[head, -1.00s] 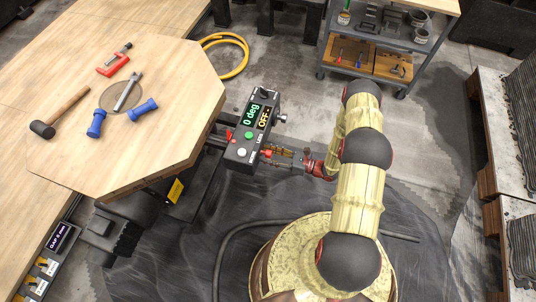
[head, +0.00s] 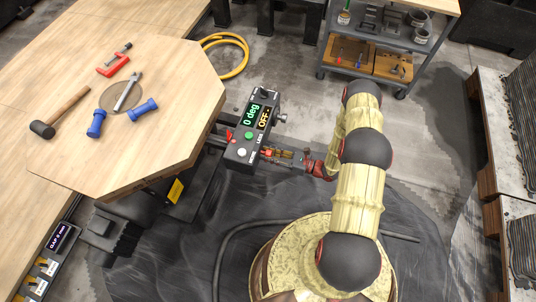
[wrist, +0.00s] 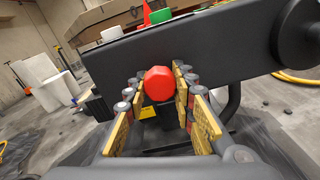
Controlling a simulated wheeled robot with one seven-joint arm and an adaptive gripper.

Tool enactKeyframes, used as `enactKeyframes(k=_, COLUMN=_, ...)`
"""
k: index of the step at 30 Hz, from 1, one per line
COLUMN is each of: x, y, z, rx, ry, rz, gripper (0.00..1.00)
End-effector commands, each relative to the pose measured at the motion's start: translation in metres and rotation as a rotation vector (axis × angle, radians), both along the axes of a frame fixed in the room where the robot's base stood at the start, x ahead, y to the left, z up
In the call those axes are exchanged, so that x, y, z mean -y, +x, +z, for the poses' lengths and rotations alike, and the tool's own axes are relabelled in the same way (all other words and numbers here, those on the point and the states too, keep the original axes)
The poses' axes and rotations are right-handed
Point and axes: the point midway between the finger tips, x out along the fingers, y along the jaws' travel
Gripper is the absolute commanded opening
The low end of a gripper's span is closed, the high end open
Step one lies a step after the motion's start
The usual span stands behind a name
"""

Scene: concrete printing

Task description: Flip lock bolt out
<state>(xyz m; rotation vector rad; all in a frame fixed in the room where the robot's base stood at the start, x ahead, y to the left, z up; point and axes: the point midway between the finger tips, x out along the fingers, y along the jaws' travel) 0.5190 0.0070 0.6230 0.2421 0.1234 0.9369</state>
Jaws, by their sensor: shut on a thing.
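The lock bolt shows in the wrist view as a round red knob (wrist: 159,83) on the dark side face of the control box. My gripper (wrist: 159,92) has its yellow finger pads on both sides of the knob and is shut on it. In the head view my gripper (head: 285,155) reaches in from the right, low beside the control box (head: 252,128). The box display reads "0 deg" and "OFF". The knob is too small to make out clearly in the head view, and the bolt's shaft is hidden.
The wooden table (head: 170,90) holds a mallet (head: 60,112), a red clamp (head: 114,60), a wrench (head: 128,92) and two blue-handled parts. A black hand knob (wrist: 300,32) is right of the gripper. A tool cart (head: 385,50) stands behind. A yellow hose (head: 240,50) lies on the floor.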

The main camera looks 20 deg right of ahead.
Motion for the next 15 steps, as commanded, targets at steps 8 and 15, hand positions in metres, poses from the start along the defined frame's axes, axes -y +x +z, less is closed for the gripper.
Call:
enactKeyframes(k=8, x=0.005, y=-0.002, z=0.0, rx=0.0, ry=-0.001, rz=-0.003, gripper=0.0)
enactKeyframes(k=15, x=0.027, y=-0.018, z=-0.001, rx=-0.001, ry=0.0, rz=-0.004, gripper=0.0)
